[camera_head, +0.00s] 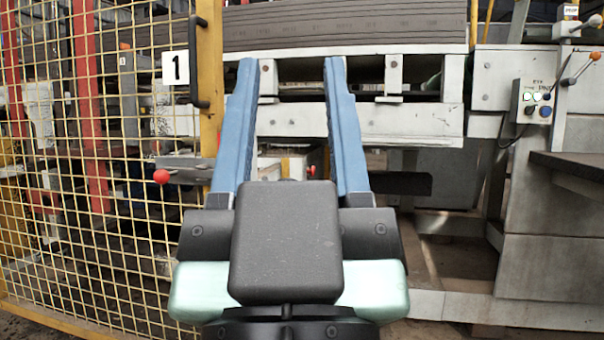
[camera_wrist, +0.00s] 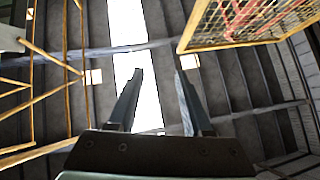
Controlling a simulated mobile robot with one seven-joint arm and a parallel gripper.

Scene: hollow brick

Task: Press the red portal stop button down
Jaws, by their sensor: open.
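My gripper (camera_head: 291,62) is raised in the middle of the head view, its two blue fingers spread apart with nothing between them. In the wrist view my gripper (camera_wrist: 160,72) is also open and empty, pointing up toward the roof. I cannot clearly make out a red portal stop button. A small control box (camera_head: 534,101) with several lit or coloured buttons is on the grey machine at the right, apart from my gripper; none of its buttons clearly looks red. A red round knob (camera_head: 161,176) shows at the left by the fence, and its kind is unclear.
A yellow mesh fence (camera_head: 85,230) with a number 1 sign (camera_head: 175,68) and a dark handle (camera_head: 199,62) stands at the left. A pale machine frame (camera_head: 420,122) crosses behind my fingers. A dark shelf (camera_head: 575,165) juts out at the right. The wrist view shows roof beams and a bright skylight.

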